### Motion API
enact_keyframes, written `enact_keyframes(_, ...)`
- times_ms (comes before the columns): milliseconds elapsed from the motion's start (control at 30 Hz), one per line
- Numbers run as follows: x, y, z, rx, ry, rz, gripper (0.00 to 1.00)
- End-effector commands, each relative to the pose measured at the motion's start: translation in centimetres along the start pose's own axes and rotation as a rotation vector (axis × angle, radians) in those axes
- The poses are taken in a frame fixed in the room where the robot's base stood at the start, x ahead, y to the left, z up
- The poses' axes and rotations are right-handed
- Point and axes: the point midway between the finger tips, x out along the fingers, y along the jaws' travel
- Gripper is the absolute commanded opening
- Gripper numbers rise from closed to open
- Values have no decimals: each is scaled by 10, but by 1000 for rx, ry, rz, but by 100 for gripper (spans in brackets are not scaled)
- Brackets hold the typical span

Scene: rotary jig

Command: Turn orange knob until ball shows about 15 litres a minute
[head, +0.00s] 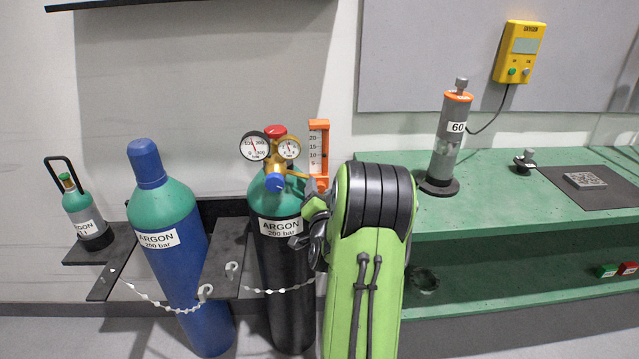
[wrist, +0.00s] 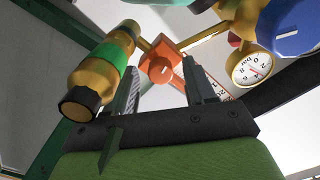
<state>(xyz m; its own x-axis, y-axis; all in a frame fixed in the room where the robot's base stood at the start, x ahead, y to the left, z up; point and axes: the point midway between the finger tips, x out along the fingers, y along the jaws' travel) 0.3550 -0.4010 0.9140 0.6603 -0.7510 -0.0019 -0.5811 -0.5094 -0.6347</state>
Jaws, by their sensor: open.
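The flowmeter (head: 318,145) has an orange frame and a white scale marked 5 to 20. It stands to the right of the gauges on the black argon cylinder (head: 280,225). I cannot make out its ball. The orange knob (wrist: 159,69), with a white line on its face, shows in the wrist view beyond and between my fingertips. My gripper (wrist: 160,60) is open, one finger on each side of the knob's outline; I cannot tell whether they touch it.
A brass fitting with a green band (wrist: 106,68) lies close left of my fingers. A dial gauge (wrist: 250,67) and blue knob (wrist: 292,28) are at right. A blue argon cylinder (head: 180,250) stands left; the green bench (head: 480,210) is right.

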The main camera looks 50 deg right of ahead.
Motion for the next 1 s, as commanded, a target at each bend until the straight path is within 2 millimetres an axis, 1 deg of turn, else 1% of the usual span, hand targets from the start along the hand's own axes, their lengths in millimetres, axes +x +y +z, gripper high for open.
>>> enact_keyframes(200, 0, 0, 0, 0, 0, 0, 54)
enact_keyframes(233, 0, 0, 0, 0, 0, 0, 51)
enact_keyframes(567, 0, 0, 0, 0, 0, 1, 1)
enact_keyframes(833, 0, 0, 0, -23, 0, 0, 0)
enact_keyframes(1000, 0, 0, 0, -95, -1, 0, 0)
